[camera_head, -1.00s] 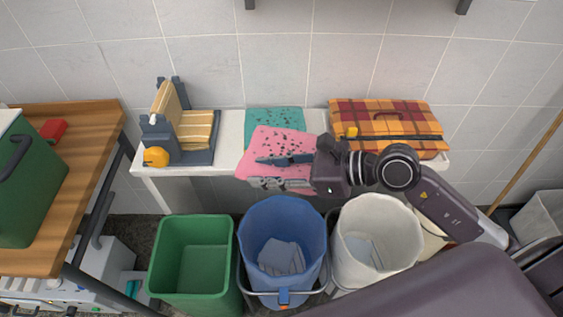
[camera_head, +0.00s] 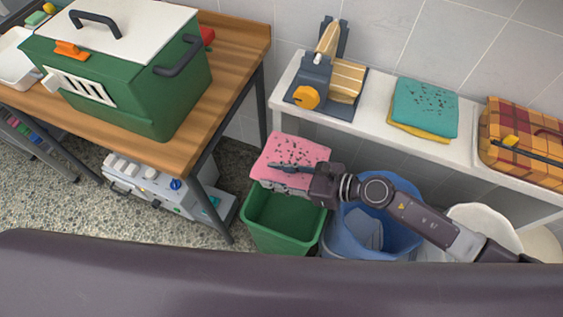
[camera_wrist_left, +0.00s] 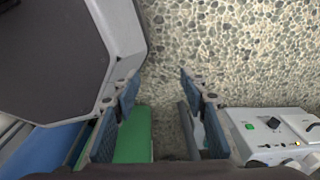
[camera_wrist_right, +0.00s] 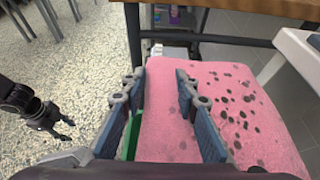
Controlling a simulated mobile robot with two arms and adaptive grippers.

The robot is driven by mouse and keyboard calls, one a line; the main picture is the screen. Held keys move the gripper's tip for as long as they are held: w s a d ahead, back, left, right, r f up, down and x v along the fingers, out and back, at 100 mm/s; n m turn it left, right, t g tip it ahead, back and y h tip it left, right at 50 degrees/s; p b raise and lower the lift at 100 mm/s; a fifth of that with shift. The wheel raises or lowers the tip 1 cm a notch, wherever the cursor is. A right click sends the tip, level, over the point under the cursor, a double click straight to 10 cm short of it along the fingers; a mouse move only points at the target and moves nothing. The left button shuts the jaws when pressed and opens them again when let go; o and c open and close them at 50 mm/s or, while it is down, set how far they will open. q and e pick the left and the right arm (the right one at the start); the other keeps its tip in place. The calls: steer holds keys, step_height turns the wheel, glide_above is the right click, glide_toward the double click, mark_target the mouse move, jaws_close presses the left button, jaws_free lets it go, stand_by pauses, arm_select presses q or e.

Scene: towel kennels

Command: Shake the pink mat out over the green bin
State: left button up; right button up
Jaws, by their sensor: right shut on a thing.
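The pink mat (camera_head: 292,152), dotted with dark specks, is held out flat above the back part of the green bin (camera_head: 284,222) in the head view. My right gripper (camera_head: 276,176) is shut on the mat's near edge. The mat (camera_wrist_right: 235,105) spreads beyond the fingers in the right wrist view, its specks mostly on the right half. The bin's visible inside looks empty; the mat and gripper hide its back part. My left gripper (camera_wrist_left: 158,95) is open and empty over the floor in the left wrist view, with the green bin (camera_wrist_left: 134,135) showing behind its fingers.
A blue bin (camera_head: 402,235) with grey cloth stands right of the green one, then a white bin (camera_head: 485,218). A white shelf (camera_head: 380,115) holds a speckled teal mat (camera_head: 425,105) on a yellow one. A wooden table (camera_head: 240,50) with a green kennel (camera_head: 150,90) stands left.

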steer(key=shift+f, duration=0.25)
steer(key=f+b, duration=0.2)
steer(key=b, duration=0.1)
steer(key=shift+s+d+f, duration=0.1)
steer(key=shift+d+f, duration=0.1)
steer(key=shift+f, duration=0.2)
arm_select(q)
steer(key=f+b, duration=0.1)
steer(key=d+f, duration=0.1)
steer(key=f, duration=0.1)
steer(key=f+b, duration=0.1)
steer(key=f, duration=0.1)
steer(key=shift+s+d+f+b, duration=0.25)
steer(key=shift+s+d+b, duration=0.1)
steer(key=shift+s, duration=0.05)
arm_select(e)
step_height(320, 180, down, 3)
arm_select(q)
steer(key=shift+d, duration=0.2)
arm_select(e)
steer(key=shift+r, duration=0.1)
